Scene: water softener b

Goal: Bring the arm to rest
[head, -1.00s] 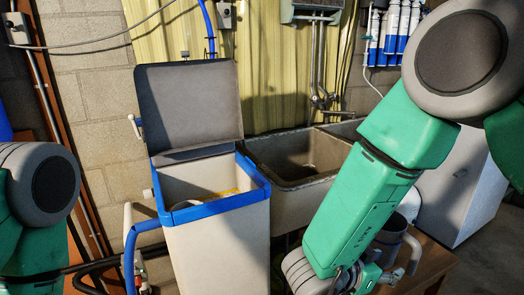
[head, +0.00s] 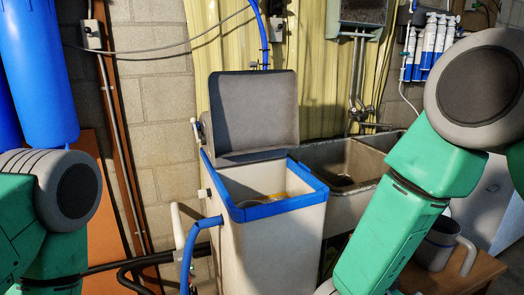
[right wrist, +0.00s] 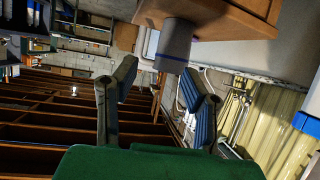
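My right arm (head: 405,205) comes in from the right in the head view, green with a grey joint, and runs down past the bottom edge. Its gripper is outside the head view. In the right wrist view my right gripper (right wrist: 158,95) is open, its two fingers well apart with nothing held between them. My left arm (head: 55,215) shows only as a grey joint and green links at the left edge. My left gripper is out of view.
An open softener tank (head: 262,208) with a blue rim and raised grey lid (head: 255,108) stands centre. A sink (head: 345,170) is beside it. A grey pitcher (head: 436,243) sits on a wooden table (head: 470,278), partly behind my right arm. Blue cylinders (head: 38,75) stand upper left.

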